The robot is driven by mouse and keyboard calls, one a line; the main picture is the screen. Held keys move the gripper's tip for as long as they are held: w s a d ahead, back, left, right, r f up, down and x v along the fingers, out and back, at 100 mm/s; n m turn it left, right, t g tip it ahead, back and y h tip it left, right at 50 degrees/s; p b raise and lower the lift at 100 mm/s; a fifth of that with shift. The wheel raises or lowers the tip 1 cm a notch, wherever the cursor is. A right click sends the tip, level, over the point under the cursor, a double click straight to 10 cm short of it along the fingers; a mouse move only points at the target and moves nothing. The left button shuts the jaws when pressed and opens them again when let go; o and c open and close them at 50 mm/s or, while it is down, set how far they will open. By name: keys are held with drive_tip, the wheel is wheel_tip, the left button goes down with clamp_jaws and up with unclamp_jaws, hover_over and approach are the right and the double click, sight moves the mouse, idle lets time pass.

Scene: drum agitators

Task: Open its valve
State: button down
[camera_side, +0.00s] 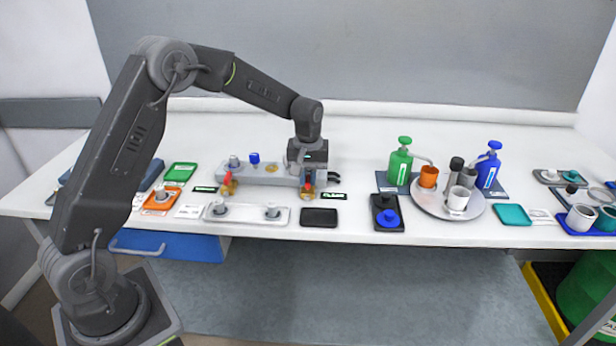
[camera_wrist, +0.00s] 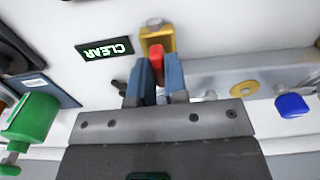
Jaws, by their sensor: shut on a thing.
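A brass valve (camera_wrist: 156,38) with a red lever (camera_wrist: 156,56) sits at the front of the grey manifold block (camera_wrist: 225,78). My gripper (camera_wrist: 160,80) is shut on this red lever, with a blue-grey finger on each side of it. In the side view my gripper (camera_side: 308,176) points down at the right end of the manifold (camera_side: 262,176) and partly hides the valve (camera_side: 308,192). A black label reading CLEAR (camera_wrist: 104,48) lies beside this valve. A second brass valve with a red lever (camera_side: 229,184) is at the manifold's left end. Its black label (camera_side: 204,189) is unreadable.
A blue knob (camera_side: 254,158) and a grey knob (camera_side: 234,161) stand on the manifold. In front lie a white tray (camera_side: 247,222) and a black tray (camera_side: 319,223). Green (camera_side: 400,165) and blue (camera_side: 489,170) pump bottles and a round tray (camera_side: 428,207) stand to the right.

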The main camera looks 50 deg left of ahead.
sight(308, 179)
drive_tip(key=c, duration=1.4)
unclamp_jaws()
drive_tip(key=shift+r, duration=0.1)
drive_tip(key=shift+r, duration=6.8)
